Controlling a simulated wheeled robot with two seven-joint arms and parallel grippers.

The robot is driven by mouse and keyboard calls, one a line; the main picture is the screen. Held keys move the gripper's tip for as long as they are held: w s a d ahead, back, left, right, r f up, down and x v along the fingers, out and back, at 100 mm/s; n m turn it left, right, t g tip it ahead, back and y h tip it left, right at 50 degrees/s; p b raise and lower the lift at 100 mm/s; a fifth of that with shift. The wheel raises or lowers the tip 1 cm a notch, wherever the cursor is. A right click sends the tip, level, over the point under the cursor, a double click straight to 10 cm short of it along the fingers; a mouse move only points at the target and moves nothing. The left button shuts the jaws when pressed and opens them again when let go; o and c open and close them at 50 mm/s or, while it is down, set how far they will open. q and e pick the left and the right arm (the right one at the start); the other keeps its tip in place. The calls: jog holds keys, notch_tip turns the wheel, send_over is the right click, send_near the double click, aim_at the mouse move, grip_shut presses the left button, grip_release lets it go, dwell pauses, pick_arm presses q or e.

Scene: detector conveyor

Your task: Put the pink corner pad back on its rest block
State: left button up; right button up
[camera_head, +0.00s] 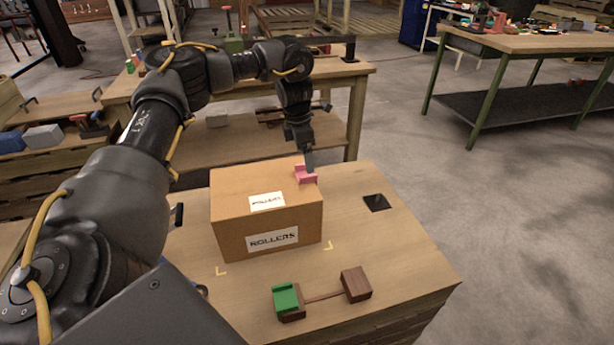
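The pink corner pad (304,175) sits on the top right far corner of a cardboard box (267,210) labelled "ROLLERS". My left gripper (309,165) is right above the pad, pointing down, its fingertips at or touching it. From this angle I cannot tell whether the fingers are closed on it. Two brown wooden rest blocks joined by a thin strip lie in front of the box. The right block (356,284) is bare; the left block (292,314) carries a green corner pad (286,297). My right gripper is not in view.
The box stands on a wooden table (400,260) with yellow corner marks near its front edge. A black square piece (376,202) is on the table to the right. The tabletop right of the box is mostly clear. Other workbenches stand behind.

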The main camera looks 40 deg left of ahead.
aim_at(304, 168)
pick_arm(q)
jog(key=shift+w+f, duration=0.1)
jog(key=shift+f, duration=2.5)
jog(key=c, duration=1.1)
